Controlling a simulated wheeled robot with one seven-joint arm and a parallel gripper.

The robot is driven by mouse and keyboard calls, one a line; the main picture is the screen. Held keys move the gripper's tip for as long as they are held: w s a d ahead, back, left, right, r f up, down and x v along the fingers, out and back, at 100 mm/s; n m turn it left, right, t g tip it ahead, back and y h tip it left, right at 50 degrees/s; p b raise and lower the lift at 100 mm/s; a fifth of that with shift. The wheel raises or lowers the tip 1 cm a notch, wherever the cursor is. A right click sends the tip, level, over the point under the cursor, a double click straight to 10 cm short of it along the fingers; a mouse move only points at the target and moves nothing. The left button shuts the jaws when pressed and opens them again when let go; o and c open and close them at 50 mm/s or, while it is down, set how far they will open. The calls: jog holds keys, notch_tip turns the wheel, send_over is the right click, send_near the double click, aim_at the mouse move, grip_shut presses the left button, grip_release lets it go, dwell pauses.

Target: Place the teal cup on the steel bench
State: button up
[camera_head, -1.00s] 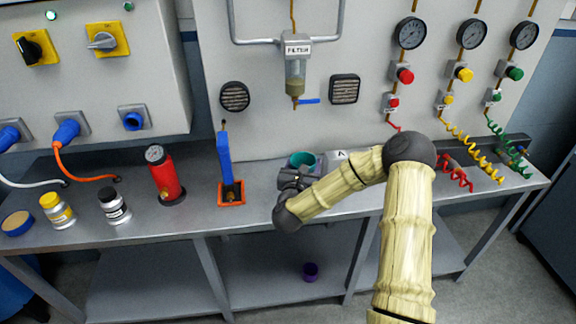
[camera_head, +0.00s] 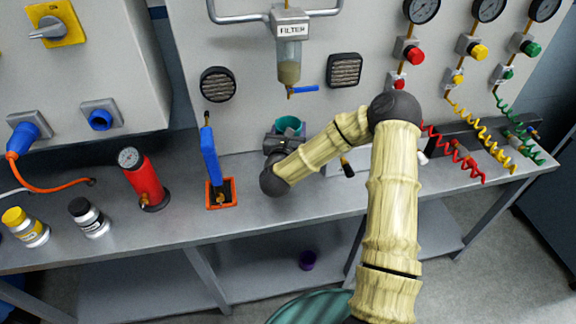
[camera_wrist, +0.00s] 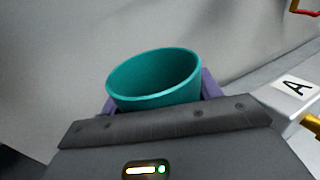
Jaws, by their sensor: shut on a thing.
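The teal cup (camera_head: 289,125) is in my gripper (camera_head: 285,143), at the back of the steel bench (camera_head: 120,225) just in front of the upright panel. In the wrist view the teal cup (camera_wrist: 150,82) shows its open, empty-looking mouth. Purple jaw parts (camera_wrist: 208,84) show on both sides of it, and my gripper is shut on it. The cup's lower part is hidden by the gripper body. I cannot tell whether its base touches the bench or hangs above it.
A blue-handled tool in an orange holder (camera_head: 220,190) stands left of my gripper, with a red cylinder (camera_head: 143,180) further left. Two small jars stand at the far left. A white block marked A (camera_wrist: 295,86) is right of the cup. A filter (camera_head: 289,55) hangs above.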

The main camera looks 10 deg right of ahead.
jog(key=shift+f, duration=3.15)
jog(key=shift+f, duration=1.85)
jog(key=shift+f, duration=0.2)
jog(key=o, duration=1)
jog(key=shift+o, duration=0.2)
jog(key=shift+r, duration=0.1)
